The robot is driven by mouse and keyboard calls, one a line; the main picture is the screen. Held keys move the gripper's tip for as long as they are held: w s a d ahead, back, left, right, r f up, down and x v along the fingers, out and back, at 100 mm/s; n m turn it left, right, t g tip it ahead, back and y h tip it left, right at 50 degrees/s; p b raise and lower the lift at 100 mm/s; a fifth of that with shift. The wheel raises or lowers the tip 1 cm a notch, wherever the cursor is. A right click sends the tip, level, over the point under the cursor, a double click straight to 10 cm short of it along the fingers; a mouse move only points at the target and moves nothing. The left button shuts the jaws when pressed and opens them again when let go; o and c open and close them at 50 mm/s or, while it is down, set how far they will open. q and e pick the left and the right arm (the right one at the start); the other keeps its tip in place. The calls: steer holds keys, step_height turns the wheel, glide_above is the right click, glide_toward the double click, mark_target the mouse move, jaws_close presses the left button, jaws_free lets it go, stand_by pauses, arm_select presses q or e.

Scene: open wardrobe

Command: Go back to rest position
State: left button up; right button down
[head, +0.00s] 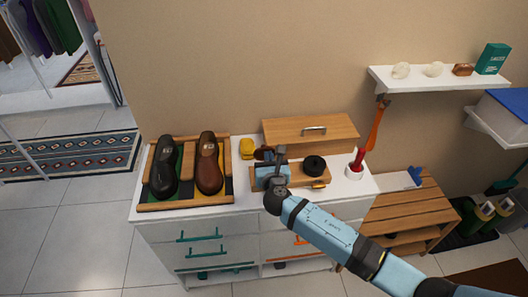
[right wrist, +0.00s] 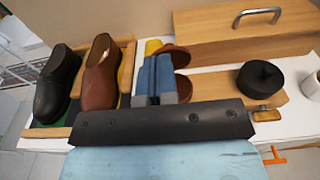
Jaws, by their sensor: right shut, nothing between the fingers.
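My right gripper (head: 279,153) reaches in from the lower right of the head view, over the top of the white dresser (head: 240,215). In the right wrist view its blue-grey fingers (right wrist: 156,62) are together, with nothing between them. They are in front of a small brown object (right wrist: 176,57), partly hidden behind them. A black shoe (head: 164,168) and a brown shoe (head: 208,165) stand in a wooden tray (head: 185,206) to the gripper's left. My left gripper is not in view.
A round black tin (head: 314,165) sits on a wooden tray right of the gripper. A wooden box with a handle (head: 312,130) is behind. A white cup (head: 354,172) holds a red-handled tool. A shelf (head: 440,82) and a slatted bench (head: 415,212) are at the right.

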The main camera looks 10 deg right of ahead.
steer(key=s+d+f+m+g+y, duration=0.1)
steer(key=s+f+m+g, duration=0.1)
steer(key=s+f+m, duration=0.5)
steer(key=s+d+f+m+g+y, duration=0.1)
steer(key=s+d+f+m+g, duration=0.15)
steer(key=s+f+m, duration=0.5)
steer(key=s+d+m, duration=0.4)
steer(key=s+m, duration=0.5)
steer(key=s, duration=0.1)
steer(key=s+d+m+g, duration=0.1)
steer(key=s+d+m, duration=0.2)
steer(key=s+m, duration=0.7)
steer(key=shift+s+d+y, duration=0.15)
steer(key=shift+d+y, duration=0.2)
steer(key=shift+y, duration=0.05)
steer(key=shift+a+g, duration=0.1)
steer(key=shift+g, duration=0.15)
